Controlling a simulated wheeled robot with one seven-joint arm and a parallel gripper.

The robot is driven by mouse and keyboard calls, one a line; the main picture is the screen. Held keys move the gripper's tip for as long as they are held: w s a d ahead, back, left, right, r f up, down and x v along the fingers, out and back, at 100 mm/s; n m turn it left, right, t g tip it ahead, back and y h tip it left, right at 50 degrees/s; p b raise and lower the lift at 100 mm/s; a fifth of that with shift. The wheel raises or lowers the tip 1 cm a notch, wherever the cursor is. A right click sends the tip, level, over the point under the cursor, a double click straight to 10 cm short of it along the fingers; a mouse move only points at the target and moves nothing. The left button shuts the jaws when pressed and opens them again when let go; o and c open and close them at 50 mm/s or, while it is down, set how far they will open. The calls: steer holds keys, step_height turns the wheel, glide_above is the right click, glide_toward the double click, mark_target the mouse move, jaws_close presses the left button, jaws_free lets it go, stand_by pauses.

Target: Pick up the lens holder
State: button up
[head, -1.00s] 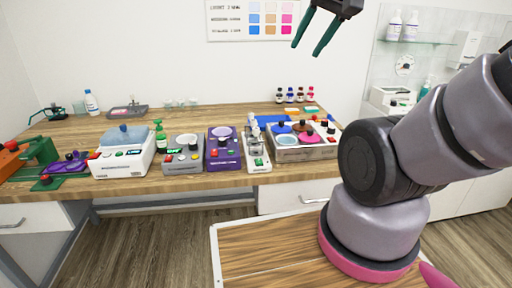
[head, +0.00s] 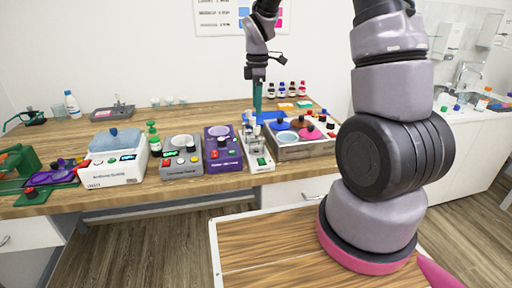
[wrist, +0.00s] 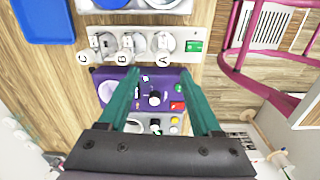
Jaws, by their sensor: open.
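I cannot tell for sure which thing is the lens holder. A purple device (head: 222,160) with a round top and buttons stands on the wooden table; in the wrist view it (wrist: 148,78) lies between and beyond my fingers. A narrow white device (head: 258,162) with posts stands just right of it; the wrist view shows its posts marked A, B and C (wrist: 123,58). My gripper (head: 257,104) points down above the table's back half, behind the white device. Its teal fingers (wrist: 158,100) are apart with nothing held.
A grey device (head: 181,163) and a white device with a blue lid (head: 116,160) stand to the left. A steel tray device (head: 302,149) with coloured discs is to the right. Small bottles (head: 292,89) line the back.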

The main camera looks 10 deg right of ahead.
mark_target(257, 132)
steer(key=shift+n, duration=0.4)
steer(key=f, duration=0.7)
steer(key=shift+w+a, duration=0.15)
steer(key=shift+w, duration=0.1)
steer(key=shift+s+f, duration=0.2)
steer(key=shift+f, duration=1.15)
steer(key=shift+s+f, duration=0.2)
steer(key=shift+f, duration=1.15)
steer(key=shift+c, duration=0.3)
jaws_close()
